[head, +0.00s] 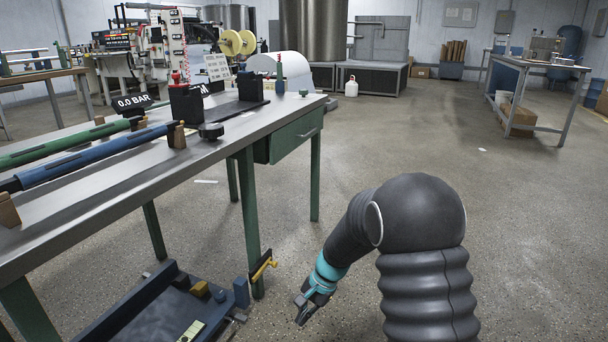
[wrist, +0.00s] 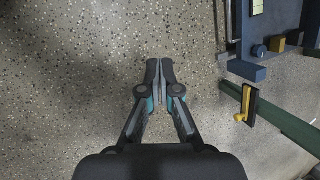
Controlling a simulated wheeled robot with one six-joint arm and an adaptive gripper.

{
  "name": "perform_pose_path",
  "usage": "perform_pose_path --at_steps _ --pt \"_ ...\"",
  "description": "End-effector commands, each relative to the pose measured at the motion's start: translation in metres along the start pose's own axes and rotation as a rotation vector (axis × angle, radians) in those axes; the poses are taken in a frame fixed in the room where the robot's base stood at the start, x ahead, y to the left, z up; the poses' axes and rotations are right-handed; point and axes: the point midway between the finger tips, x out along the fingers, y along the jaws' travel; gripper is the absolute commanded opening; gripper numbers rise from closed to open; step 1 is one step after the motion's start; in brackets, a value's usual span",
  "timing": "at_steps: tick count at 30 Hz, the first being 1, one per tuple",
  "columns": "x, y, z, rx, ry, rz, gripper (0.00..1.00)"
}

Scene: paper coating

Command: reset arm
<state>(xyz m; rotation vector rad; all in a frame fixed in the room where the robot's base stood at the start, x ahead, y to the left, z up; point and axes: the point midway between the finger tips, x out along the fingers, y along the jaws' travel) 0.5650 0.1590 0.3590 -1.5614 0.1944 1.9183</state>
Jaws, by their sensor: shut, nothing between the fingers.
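My gripper (head: 304,308) hangs low over the speckled floor at the end of my bent arm, right of the workbench. In the wrist view my gripper (wrist: 160,66) points at bare floor, its two fingers together with nothing between them. My arm is dark grey with a teal band near the wrist. The gripper is apart from the bench and from the equipment under it.
The metal workbench (head: 150,172) with green legs stands at left, carrying green and blue rollers (head: 95,155). Below it is a dark blue tray (head: 150,318) with a yellow-handled part (head: 263,266) near the bench leg. The floor (head: 530,215) to the right is clear.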

Motion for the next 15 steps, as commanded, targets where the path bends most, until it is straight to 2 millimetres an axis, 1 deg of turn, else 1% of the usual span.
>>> perform_pose_path --at_steps 1,3,9,15 --pt "-0.023 0.008 0.012 -0.057 0.016 0.015 0.00" --pt "-0.045 0.021 0.026 -0.134 0.035 0.041 0.00" --pt "-0.106 0.057 0.064 -0.325 0.094 0.110 0.00" --pt "-0.159 0.093 0.101 -0.474 0.164 0.174 0.00"
